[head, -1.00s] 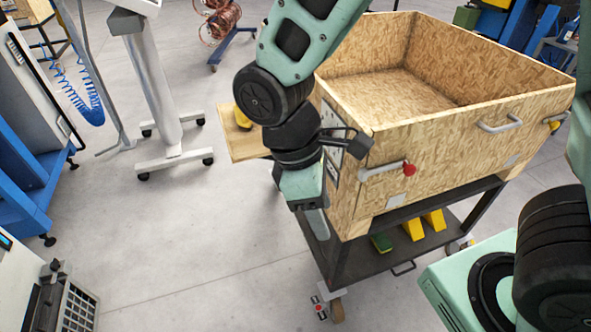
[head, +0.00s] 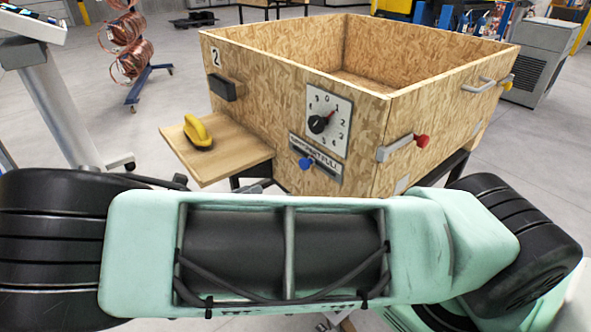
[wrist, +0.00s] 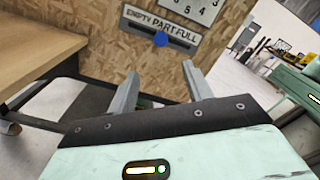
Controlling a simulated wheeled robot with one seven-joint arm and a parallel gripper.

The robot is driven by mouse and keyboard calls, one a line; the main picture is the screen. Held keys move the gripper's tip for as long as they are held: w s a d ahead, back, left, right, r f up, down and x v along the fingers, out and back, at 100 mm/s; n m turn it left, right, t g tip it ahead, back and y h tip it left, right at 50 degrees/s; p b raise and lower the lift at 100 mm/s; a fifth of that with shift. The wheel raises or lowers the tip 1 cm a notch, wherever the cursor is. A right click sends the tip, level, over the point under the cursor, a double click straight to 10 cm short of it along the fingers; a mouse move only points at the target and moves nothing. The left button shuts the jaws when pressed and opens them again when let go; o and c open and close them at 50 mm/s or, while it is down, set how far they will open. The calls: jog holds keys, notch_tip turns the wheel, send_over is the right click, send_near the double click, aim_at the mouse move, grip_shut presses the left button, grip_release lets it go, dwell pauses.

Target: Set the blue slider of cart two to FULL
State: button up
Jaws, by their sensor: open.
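The cart (head: 255,110) is a chipboard box marked 2 on its end face. Below its dial, a label plate (head: 316,153) carries a slider with a blue knob (head: 305,163). In the wrist view the label (wrist: 163,25) reads EMPTY, PART, FULL, and the blue knob (wrist: 160,40) sits around the middle, under PART. My gripper (wrist: 163,82) is open and empty, its two fingers pointing toward the panel below the knob, apart from it. In the head view my arm hides the gripper.
A dial (head: 328,122) is above the slider. A red-knobbed lever (head: 422,141) is on the adjoining side.

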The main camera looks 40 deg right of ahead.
aim_at(302, 166)
jog(key=d+p, duration=0.1)
jog(key=d, duration=1.6)
jog(key=shift+w, duration=0.2)
jog(key=shift+c, duration=0.2)
